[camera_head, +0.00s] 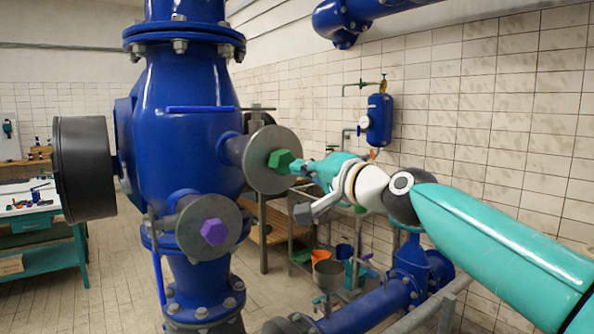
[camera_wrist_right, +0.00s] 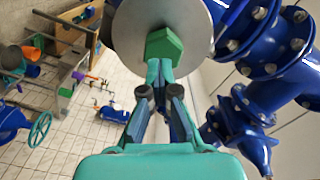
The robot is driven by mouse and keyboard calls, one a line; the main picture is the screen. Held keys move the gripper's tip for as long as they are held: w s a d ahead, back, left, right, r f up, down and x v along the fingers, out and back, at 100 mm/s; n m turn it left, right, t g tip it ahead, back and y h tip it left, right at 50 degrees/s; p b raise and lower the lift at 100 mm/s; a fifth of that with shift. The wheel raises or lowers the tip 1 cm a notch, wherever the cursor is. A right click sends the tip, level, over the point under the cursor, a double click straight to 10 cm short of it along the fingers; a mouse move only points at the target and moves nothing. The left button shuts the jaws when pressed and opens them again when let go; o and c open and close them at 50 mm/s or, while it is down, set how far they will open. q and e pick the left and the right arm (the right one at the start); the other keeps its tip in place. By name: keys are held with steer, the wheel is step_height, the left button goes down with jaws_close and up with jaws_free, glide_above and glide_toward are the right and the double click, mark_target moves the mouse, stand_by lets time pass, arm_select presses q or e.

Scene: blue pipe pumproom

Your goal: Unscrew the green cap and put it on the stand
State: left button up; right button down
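The green cap (camera_head: 280,161) is a hexagonal block at the centre of a round grey flange (camera_head: 262,176) on the blue pump body. In the right wrist view the green cap (camera_wrist_right: 163,47) is just beyond my fingertips. My right gripper (camera_head: 299,168) comes in from the right, in front of the cap. In the wrist view, the fingers of my right gripper (camera_wrist_right: 160,75) converge and look shut at the cap's near edge, not around its sides. I cannot tell whether they touch it. My left gripper is not in view. I cannot clearly identify the stand.
A purple hexagonal cap (camera_head: 214,231) sits on a lower flange (camera_head: 190,238). The blue pump (camera_head: 185,135) fills the left middle. A teal workbench (camera_head: 40,222) stands at the far left. A blue tank (camera_head: 379,120) hangs on the tiled wall. An orange bucket (camera_head: 328,273) is below my arm.

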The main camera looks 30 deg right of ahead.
steer(key=shift+s+r, duration=0.1)
steer(key=shift+s, duration=0.25)
steer(key=c, duration=1.7)
jaws_free()
steer(key=shift+w, duration=0.15)
steer(key=o, duration=0.3)
